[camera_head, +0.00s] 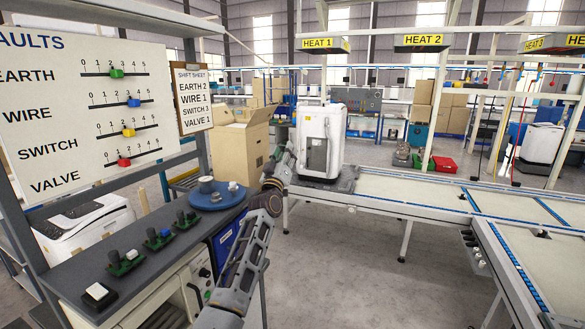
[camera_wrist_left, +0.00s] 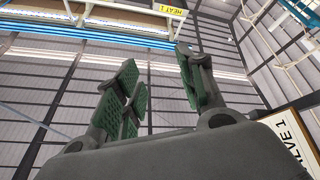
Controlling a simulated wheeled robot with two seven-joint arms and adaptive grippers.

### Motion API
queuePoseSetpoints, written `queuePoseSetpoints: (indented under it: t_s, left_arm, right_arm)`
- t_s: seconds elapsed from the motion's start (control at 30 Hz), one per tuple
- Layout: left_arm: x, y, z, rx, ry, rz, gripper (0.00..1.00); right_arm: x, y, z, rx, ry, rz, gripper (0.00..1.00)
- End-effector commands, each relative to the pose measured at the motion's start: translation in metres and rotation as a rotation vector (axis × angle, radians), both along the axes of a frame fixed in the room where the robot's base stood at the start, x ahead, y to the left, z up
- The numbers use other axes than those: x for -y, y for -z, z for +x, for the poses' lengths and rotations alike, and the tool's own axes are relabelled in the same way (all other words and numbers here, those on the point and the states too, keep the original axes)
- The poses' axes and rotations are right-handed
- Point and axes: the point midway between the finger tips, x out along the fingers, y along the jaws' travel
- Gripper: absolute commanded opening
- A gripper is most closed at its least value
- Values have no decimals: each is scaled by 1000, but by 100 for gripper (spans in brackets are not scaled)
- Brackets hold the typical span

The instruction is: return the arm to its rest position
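One of my arm links (camera_head: 245,265) rises from the bottom middle of the head view. My right gripper is not in view.
The bench bears a blue round tray (camera_head: 219,203) and several switch blocks (camera_head: 160,238). The fault board (camera_head: 60,95) and shift sheet (camera_head: 193,98) stand behind. A white machine (camera_head: 318,140) stands on the conveyor (camera_head: 410,188). Open floor (camera_head: 340,270) lies right of my arm.

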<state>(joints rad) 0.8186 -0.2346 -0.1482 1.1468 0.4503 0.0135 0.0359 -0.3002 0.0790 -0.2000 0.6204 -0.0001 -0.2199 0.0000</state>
Motion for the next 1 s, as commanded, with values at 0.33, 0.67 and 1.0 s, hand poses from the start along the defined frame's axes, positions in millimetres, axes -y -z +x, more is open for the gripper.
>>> queuePoseSetpoints:
  t_s: [0.33,0.67,1.0]
  left_arm:
    - [-1,163,19,-238,-23,243,39]
    - [-17,314,5,-449,-24,426,39]
    - [-44,463,-39,-651,-12,577,39]
  right_arm:
    - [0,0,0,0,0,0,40]
    - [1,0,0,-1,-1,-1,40]
    - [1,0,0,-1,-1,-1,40]
